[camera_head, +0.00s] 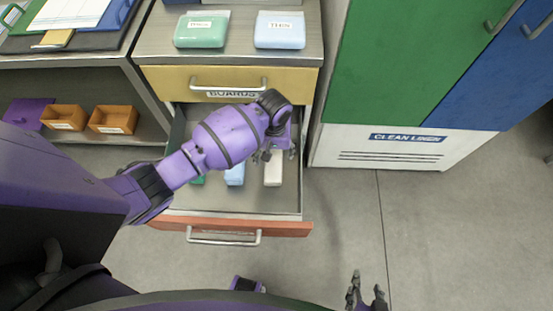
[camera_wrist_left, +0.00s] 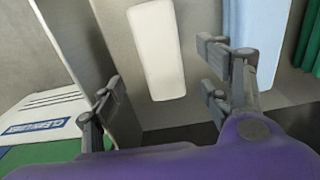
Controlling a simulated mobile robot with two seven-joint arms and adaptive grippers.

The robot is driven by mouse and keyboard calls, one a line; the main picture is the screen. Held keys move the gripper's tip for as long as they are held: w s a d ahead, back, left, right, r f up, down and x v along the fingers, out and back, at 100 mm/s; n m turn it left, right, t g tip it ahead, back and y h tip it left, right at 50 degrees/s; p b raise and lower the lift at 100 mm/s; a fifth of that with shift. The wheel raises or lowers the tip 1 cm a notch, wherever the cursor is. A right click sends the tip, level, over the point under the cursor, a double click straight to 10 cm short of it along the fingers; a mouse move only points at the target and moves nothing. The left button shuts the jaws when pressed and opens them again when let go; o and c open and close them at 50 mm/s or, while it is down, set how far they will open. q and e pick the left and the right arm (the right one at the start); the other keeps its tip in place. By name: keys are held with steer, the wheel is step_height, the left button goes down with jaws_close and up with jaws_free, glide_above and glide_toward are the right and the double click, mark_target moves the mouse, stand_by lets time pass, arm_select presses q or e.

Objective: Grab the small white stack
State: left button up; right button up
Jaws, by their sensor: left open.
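The small white stack (camera_head: 273,174) lies in the open drawer, toward its right side, in the head view. It also shows in the left wrist view (camera_wrist_left: 157,50) as a long white block with rounded corners. My left gripper (camera_head: 276,152) is over the drawer, just behind the white stack in the picture. In the left wrist view its open fingers (camera_wrist_left: 165,92) stand on either side of the lower end of the stack, with nothing held between them. My right gripper (camera_head: 366,292) is at the bottom edge of the head view, over the floor, with its fingers apart.
A light blue stack (camera_head: 235,175) and a mostly hidden green one (camera_head: 197,181) lie left of the white stack in the drawer (camera_head: 290,205). Above, a yellow drawer (camera_head: 165,79) is shut. A cabinet (camera_head: 335,145) marked "CLEAN LINEN" stands close on the right.

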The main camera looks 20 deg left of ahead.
mark_target(274, 161)
arm_select(q)
step_height(274, 161, down, 6)
steer(key=shift+a+f+b, duration=0.1)
steer(key=shift+f+b, duration=0.15)
steer(key=shift+b, duration=0.35)
steer(key=c, duration=1.3)
steer(key=shift+r, duration=0.1)
steer(key=shift+r, duration=0.1)
